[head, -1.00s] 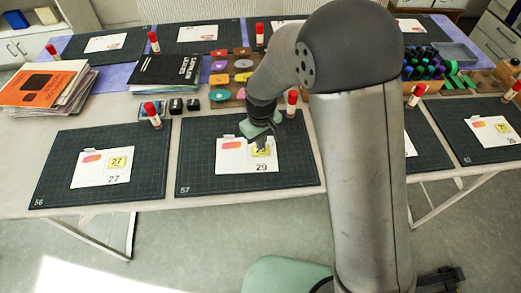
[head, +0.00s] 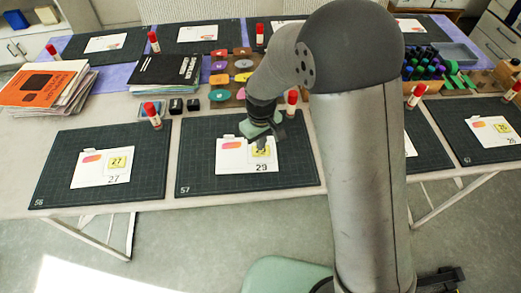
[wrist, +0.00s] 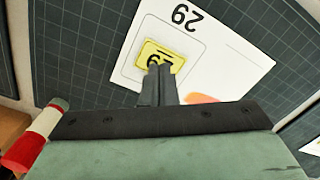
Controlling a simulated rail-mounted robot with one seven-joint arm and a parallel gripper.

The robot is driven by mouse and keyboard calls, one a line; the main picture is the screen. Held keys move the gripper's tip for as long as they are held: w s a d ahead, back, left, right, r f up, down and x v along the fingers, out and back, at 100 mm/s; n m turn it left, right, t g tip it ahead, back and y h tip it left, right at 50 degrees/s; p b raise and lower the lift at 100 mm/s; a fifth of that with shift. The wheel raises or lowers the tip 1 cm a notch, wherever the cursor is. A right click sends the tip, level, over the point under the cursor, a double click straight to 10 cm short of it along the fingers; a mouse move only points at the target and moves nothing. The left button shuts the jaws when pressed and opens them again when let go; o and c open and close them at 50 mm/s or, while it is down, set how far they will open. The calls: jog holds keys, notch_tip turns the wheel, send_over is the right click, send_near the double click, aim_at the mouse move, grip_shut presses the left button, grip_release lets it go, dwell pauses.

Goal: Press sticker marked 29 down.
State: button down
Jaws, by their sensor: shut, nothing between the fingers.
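The yellow sticker marked 29 (wrist: 160,56) lies on a white card (wrist: 215,70) printed 29. In the head view the sticker (head: 268,151) is partly covered by my gripper (head: 260,148). The card (head: 232,158) lies on dark mat 57. In the wrist view my gripper (wrist: 160,72) is shut and empty, with its fingertips over the lower part of the sticker. I cannot tell whether they touch it. The sticker sits a little tilted within the outlined box on the card.
Mat 57 (head: 200,178) is otherwise bare around the card. A red-capped glue stick (head: 291,102) stands behind the mat, and it also shows in the wrist view (wrist: 35,135). To the left, mat 56 (head: 55,180) holds a card with sticker 27 (head: 118,162).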

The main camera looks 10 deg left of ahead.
jog(key=shift+f+b, duration=0.7)
jog(key=shift+f, duration=0.2)
dwell(0.4)
jog(key=shift+r, duration=0.2)
dwell(0.4)
notch_tip(320, 180, up, 7)
jog(key=p, duration=0.4)
jog(key=shift+f+p, duration=0.1)
jog(key=shift+p, duration=0.2)
dwell(0.5)
jog(key=s+d+r+m, duration=0.2)
jog(key=d+r+m, duration=0.1)
jog(key=d+r, duration=0.55)
jog(key=s+d+r+m, duration=0.2)
jog(key=s+d+m, duration=0.1)
jog(key=s+d, duration=0.5)
jog(key=s+d+r+m, duration=0.2)
jog(key=s+d+m, duration=0.1)
jog(key=s+d, duration=0.5)
jog(key=shift+d+m, duration=0.3)
jog(key=shift+d, duration=0.45)
jog(key=shift+w, duration=0.1)
